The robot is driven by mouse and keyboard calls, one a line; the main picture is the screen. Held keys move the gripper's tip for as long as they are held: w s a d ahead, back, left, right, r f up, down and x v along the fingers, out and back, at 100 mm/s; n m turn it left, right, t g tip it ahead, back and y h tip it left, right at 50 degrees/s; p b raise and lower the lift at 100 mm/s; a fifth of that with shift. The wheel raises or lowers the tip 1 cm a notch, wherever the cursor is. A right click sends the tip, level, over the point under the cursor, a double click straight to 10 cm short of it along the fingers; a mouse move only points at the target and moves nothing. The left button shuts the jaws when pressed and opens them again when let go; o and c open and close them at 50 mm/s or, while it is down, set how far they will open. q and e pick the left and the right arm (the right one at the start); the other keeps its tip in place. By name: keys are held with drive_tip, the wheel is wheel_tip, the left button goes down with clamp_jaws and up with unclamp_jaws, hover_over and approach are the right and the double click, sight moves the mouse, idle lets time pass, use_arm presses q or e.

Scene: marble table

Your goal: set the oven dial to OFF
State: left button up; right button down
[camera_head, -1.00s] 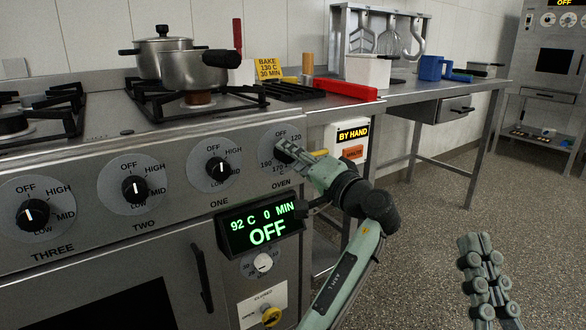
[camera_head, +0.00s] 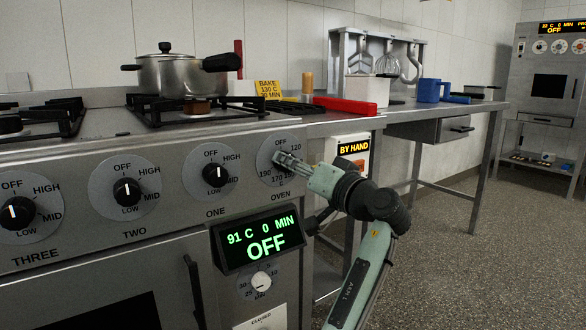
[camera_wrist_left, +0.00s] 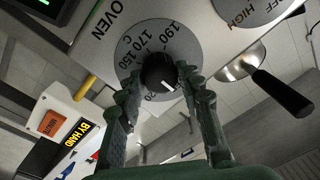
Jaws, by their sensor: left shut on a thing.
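The oven dial is a round grey plate (camera_head: 268,168) at the right end of the stove front, with OFF at its top. Its black knob (camera_wrist_left: 159,72) shows in the left wrist view between my fingers. The oven display (camera_head: 260,239) reads 91 C, 0 MIN, OFF. My right gripper is out of view.
A steel pot (camera_head: 183,77) stands on a burner above the dials. A BY HAND box (camera_head: 352,148) is right of the oven, close behind my left wrist. A smaller timer dial (camera_head: 261,281) is below the display. The floor at right is clear.

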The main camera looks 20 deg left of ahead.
use_arm(q)
drive_tip(key=o, duration=1.2)
drive_tip(key=shift+c, duration=0.2)
drive_tip(key=v, duration=1.2)
drive_tip(key=shift+a, duration=0.1)
